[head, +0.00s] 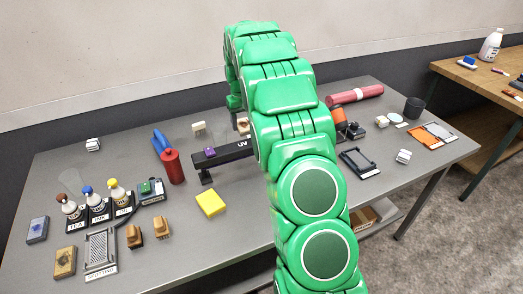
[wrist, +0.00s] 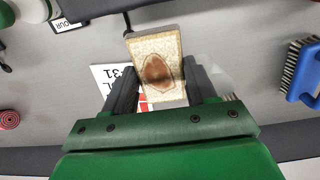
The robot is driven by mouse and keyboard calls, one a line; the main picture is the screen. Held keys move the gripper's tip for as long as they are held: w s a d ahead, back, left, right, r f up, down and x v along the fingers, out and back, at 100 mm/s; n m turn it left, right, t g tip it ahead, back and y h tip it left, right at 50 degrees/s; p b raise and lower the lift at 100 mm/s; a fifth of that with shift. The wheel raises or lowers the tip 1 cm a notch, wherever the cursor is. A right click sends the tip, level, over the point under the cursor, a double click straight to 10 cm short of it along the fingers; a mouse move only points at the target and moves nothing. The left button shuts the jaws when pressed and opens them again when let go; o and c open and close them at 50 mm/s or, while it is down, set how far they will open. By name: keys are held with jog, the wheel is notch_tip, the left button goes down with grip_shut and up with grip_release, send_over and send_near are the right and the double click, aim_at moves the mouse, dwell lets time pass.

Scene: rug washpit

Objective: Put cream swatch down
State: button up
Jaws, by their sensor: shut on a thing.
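The cream swatch (wrist: 156,68), patterned and with a brown stain in its middle, is between the fingers of my gripper (wrist: 157,64) in the wrist view. My gripper is shut on it, one finger at each side. A white card (wrist: 103,74) with black print lies behind the swatch, partly hidden by it and a finger. In the head view a small part of the swatch (head: 243,124) shows beside my green arm, behind the UV bar. My arm hides most of that area. I cannot tell whether the swatch touches anything beneath it.
The dark UV bar (head: 222,153) stands in front of the swatch. A red cylinder (head: 173,167) and a blue brush (wrist: 302,76) are to the head view's left. A yellow block (head: 211,203) lies nearer. Bottles (head: 118,193) stand front left. The grey table (head: 230,245) is clear at front middle.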

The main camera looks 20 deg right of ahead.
jog(key=shift+d+f, duration=0.25)
jog(key=shift+f, duration=4.9)
jog(key=shift+f, duration=0.15)
jog(key=o, duration=1.1)
jog(key=shift+c, duration=0.2)
